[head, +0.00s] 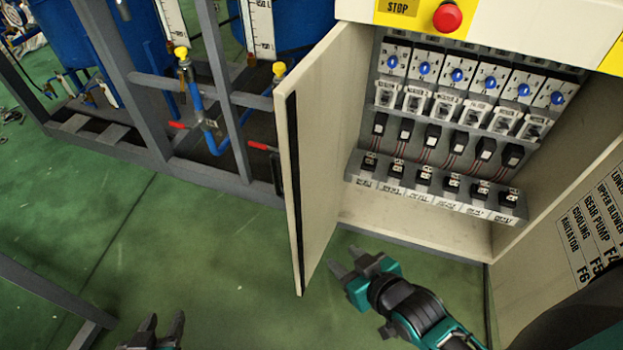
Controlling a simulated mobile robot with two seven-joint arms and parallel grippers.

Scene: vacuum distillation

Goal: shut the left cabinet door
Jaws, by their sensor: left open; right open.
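The left cabinet door (318,150) is a cream panel with a dark strip along its free edge. It stands wide open, swung out from the left side of the cabinet (405,222). My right gripper (344,266) is open and empty, low in front of the cabinet, just right of the door's lower end and apart from it as far as I can tell. My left gripper (163,326) is open and empty at the bottom edge, left of the door and well away from it.
Inside the cabinet are rows of switches with blue knobs (457,75) and breakers. A red stop button (447,17) sits above. The right door (590,225) with a label list also stands open. Grey frame posts (135,85) with blue tanks stand behind left.

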